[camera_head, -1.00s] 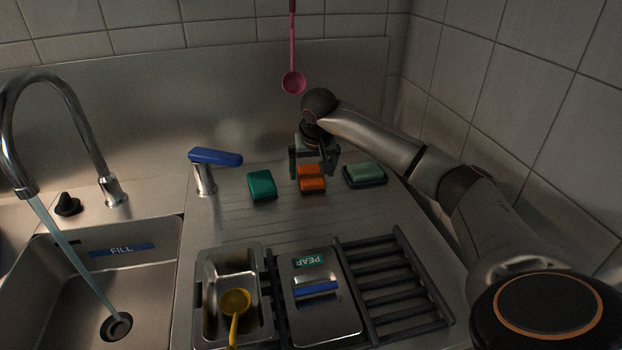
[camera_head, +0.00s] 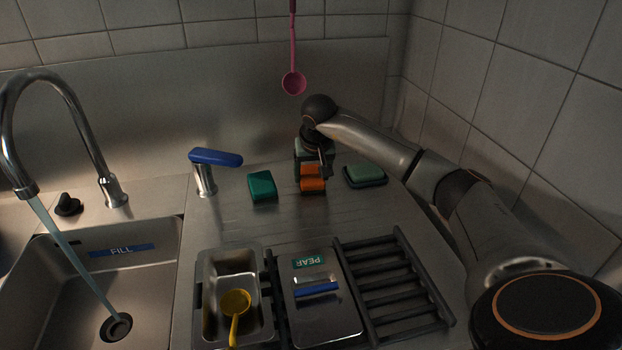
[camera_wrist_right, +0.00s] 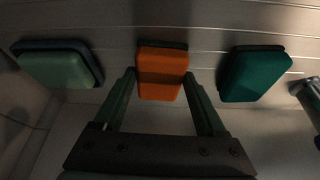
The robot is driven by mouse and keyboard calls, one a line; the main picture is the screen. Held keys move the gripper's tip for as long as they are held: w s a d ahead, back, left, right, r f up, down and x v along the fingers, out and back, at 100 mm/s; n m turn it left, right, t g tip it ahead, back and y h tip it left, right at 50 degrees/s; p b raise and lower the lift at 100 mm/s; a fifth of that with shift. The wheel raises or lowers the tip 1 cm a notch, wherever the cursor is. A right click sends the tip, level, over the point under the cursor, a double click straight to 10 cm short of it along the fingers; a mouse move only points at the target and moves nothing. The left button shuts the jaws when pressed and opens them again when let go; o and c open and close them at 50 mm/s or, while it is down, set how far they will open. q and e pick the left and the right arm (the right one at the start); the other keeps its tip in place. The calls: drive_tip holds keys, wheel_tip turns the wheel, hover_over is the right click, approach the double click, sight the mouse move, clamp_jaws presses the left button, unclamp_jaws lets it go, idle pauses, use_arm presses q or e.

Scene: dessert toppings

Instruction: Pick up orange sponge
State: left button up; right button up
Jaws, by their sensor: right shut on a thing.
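The orange sponge (camera_head: 312,186) lies on the metal counter, between a green sponge on its left and a pale green one on its right. My right gripper (camera_head: 312,174) reaches down over it from behind and is shut on it, one finger at each side. In the right wrist view the orange sponge (camera_wrist_right: 162,72) shows between the two fingertips, with a dark layer along its far edge. It appears to be still at counter level. My left gripper is not in view.
The green sponge (camera_head: 262,186) and pale green sponge (camera_head: 365,174) lie close on either side. A blue-handled tap (camera_head: 214,157) stands further left. A metal container with a yellow ladle (camera_head: 235,302), a lid labelled PEAR (camera_head: 330,323) and a dark rack (camera_head: 397,283) are in front.

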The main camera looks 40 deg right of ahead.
sight(310, 173)
drive_tip(key=shift+c, duration=0.5)
drive_tip(key=shift+r, duration=0.6)
wheel_tip(310, 173, up, 3)
drive_tip(key=shift+a+f, duration=0.15)
drive_tip(key=shift+f, duration=0.05)
drive_tip(key=s+a+r, duration=0.8)
drive_tip(key=a+r, duration=0.1)
drive_tip(key=a, duration=0.2)
drive_tip(key=shift+a, duration=0.15)
drive_tip(key=shift+r, duration=0.1)
